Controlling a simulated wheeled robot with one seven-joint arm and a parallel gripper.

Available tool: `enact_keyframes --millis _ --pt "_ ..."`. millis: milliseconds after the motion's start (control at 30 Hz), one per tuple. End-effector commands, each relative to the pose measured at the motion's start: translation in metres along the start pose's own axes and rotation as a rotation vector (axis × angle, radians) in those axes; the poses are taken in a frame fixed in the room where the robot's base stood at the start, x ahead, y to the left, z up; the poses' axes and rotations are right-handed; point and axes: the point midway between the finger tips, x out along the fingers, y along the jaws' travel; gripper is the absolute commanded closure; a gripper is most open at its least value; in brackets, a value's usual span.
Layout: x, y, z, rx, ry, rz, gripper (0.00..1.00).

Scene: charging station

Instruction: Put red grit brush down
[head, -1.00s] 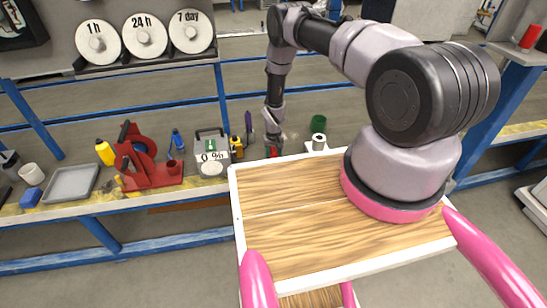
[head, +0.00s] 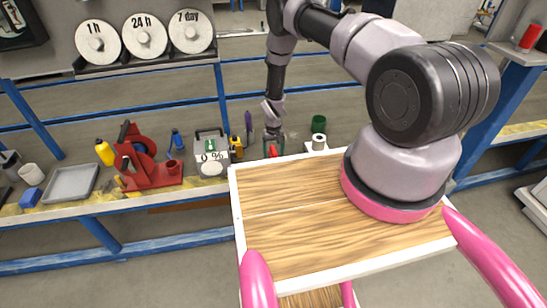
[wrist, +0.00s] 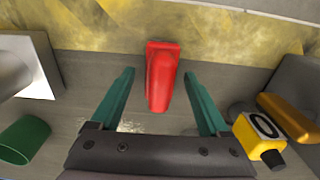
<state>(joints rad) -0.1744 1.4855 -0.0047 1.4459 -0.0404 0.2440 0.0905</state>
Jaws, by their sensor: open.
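The red grit brush (wrist: 161,75) lies on the workbench, between and just ahead of my open gripper's fingers in the wrist view. A gap shows on both sides of it, and neither finger touches it. My gripper (wrist: 163,100) has two green fingers spread apart. In the head view my gripper (head: 273,146) is low over the bench behind the wooden board, and a little of the red brush (head: 272,152) shows there. The board's edge hides part of the bench in front of it.
A yellow bottle (wrist: 258,138) and an orange item (wrist: 288,117) stand right of the gripper in the wrist view. A red clamp-like stand (head: 148,160) and grey tray (head: 72,184) are further left on the bench.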

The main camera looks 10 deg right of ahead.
Motion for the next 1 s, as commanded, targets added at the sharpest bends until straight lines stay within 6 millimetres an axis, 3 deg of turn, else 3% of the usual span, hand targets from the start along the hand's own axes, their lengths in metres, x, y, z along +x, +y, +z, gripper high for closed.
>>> enact_keyframes --millis 200,400,1000 --pt "-0.052 -0.001 -0.002 0.000 0.002 -0.001 0.21" --pt "-0.081 -0.001 -0.001 0.001 0.000 0.000 0.21" --pt "-0.090 -0.001 0.000 0.001 -0.001 0.000 0.21"
